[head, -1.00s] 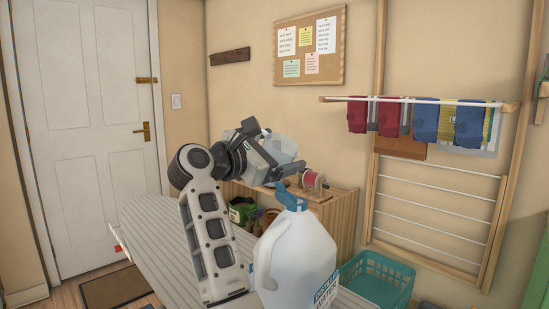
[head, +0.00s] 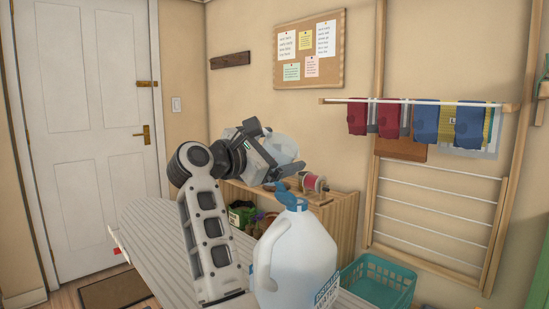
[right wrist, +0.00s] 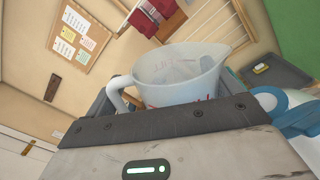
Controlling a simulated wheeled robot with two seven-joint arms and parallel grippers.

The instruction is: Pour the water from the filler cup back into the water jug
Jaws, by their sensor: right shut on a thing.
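The water jug (head: 308,262) is a large white jug with a side handle, standing upright on the slatted table. A blue piece (head: 285,196) sits at its mouth. The filler cup (head: 278,149) is translucent and hangs above and behind the jug, apart from it. My right gripper (head: 270,163) is shut on it, and the cup looks tilted. In the right wrist view the cup (right wrist: 178,82) shows its handle on the left and its spout on the right; the jug's blue part (right wrist: 300,118) is at lower right. The water level cannot be made out. My left gripper is not in view.
The slatted table (head: 150,235) runs under my arm. A wooden shelf (head: 335,215) with a red spool (head: 314,182) and pots stands behind. A teal basket (head: 382,283) is right of the jug. A drying rack with cloths (head: 425,120) is on the wall.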

